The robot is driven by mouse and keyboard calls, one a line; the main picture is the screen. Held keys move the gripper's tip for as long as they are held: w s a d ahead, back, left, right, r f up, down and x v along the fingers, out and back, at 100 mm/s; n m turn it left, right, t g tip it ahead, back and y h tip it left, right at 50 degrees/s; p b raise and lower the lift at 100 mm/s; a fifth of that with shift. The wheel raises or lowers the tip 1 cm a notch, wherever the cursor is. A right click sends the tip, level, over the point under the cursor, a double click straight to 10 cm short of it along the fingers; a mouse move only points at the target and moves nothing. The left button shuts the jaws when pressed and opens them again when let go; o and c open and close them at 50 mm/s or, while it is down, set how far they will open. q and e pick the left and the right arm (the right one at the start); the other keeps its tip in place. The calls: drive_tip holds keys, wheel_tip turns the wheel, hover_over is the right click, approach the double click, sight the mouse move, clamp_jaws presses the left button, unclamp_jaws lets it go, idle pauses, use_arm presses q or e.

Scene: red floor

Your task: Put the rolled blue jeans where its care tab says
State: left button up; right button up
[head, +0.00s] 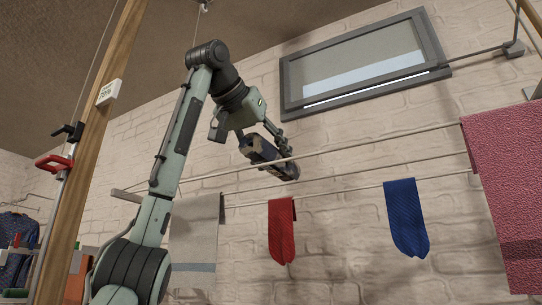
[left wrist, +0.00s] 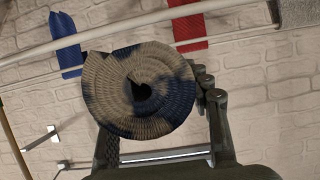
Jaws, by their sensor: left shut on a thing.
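The rolled blue jeans (head: 262,150) are up near the rods in the head view, held in my left gripper (head: 274,150). In the left wrist view the roll (left wrist: 118,88) shows end-on, a beige and dark blue spiral with a dark hole in its middle. My left gripper (left wrist: 160,128) is shut on the roll, with a finger on each side. No care tab can be made out in either view. In the head view the roll overlaps a pale rod (head: 375,145); whether they touch I cannot tell. My right gripper is out of view.
A wooden post (head: 92,130) bears a small white tag (head: 108,92). A window (head: 365,65) is above. Rod stretches between the hanging pieces are bare.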

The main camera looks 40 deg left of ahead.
use_arm(q)
drive_tip(key=shift+f+b, duration=0.35)
drive_tip(key=shift+f, duration=0.1)
drive_tip(key=o, duration=1.5)
drive_tip(key=v, duration=1.2)
drive_tip(key=shift+f, duration=0.1)
